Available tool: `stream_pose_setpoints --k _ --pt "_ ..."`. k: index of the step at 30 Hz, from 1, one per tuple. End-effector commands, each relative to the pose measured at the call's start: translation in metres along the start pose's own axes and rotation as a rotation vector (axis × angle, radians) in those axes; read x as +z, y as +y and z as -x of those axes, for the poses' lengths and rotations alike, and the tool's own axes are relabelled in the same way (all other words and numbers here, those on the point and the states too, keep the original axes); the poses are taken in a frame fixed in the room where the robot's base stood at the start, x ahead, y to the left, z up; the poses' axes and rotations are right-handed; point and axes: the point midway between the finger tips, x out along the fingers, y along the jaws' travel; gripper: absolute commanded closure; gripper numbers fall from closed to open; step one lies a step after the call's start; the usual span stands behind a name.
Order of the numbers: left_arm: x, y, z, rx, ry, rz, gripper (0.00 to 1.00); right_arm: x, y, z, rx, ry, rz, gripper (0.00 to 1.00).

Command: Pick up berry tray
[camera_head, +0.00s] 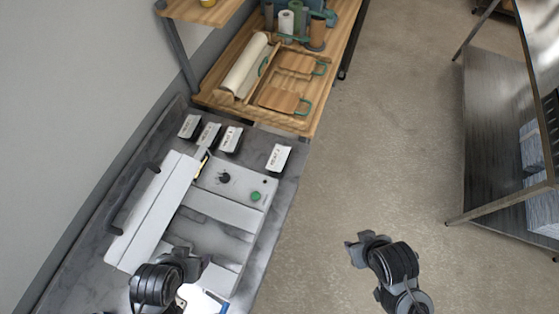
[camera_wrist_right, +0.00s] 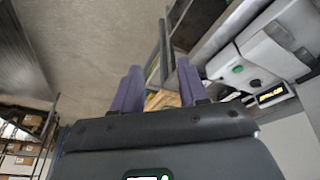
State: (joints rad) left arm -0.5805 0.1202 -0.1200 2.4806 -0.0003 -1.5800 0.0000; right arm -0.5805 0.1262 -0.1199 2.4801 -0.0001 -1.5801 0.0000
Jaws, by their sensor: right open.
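I cannot pick out a berry tray for certain in either view. A white item with a blue edge (camera_head: 205,301) lies at the bottom of the head view, partly hidden by my left arm, and I cannot tell what it is. My left gripper (camera_head: 187,262) is over the front part of the grey machine on the metal table, and its finger opening is not clear. My right gripper (camera_head: 362,246) is over bare floor, right of the table. In the right wrist view my right gripper (camera_wrist_right: 158,86) has its fingers apart with nothing between them.
The grey-white machine (camera_head: 215,212) has a green button and a dark handle bar. Several labelled holders (camera_head: 279,157) stand behind it. A wooden bench (camera_head: 230,107) with a roll and boards is farther back. A metal shelf rack (camera_head: 490,100) stands right. Floor between is clear.

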Motion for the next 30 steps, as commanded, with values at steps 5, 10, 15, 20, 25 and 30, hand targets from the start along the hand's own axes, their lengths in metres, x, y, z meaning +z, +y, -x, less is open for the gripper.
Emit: stream_pose_setpoints --k 5,10,15,20,25,30 --pt "0.0000 0.0000 0.0000 0.000 0.000 0.000 0.33 -0.0002 -0.0005 0.0000 -0.002 0.001 -0.002 0.57" --pt "0.0000 0.0000 -0.0001 0.000 0.000 0.000 0.33 -0.0005 -0.0014 0.0001 -0.004 0.001 -0.006 0.57" --pt "0.0000 0.0000 -0.0001 0.000 0.000 0.000 0.33 -0.0007 -0.0021 0.0001 -0.007 0.002 -0.009 0.48" --pt "-0.0001 0.0000 -0.0001 0.000 0.000 0.000 0.33 -0.0008 -0.0023 0.0002 -0.007 0.002 -0.009 0.24" --pt "-0.0001 0.0000 -0.0001 0.000 0.000 0.000 0.33 -0.0008 -0.0023 0.0002 -0.007 0.002 -0.009 0.00" --pt "-0.0001 0.0000 -0.0002 0.000 0.000 0.000 0.28 -0.0007 -0.0019 0.0001 -0.006 0.001 -0.007 0.00"
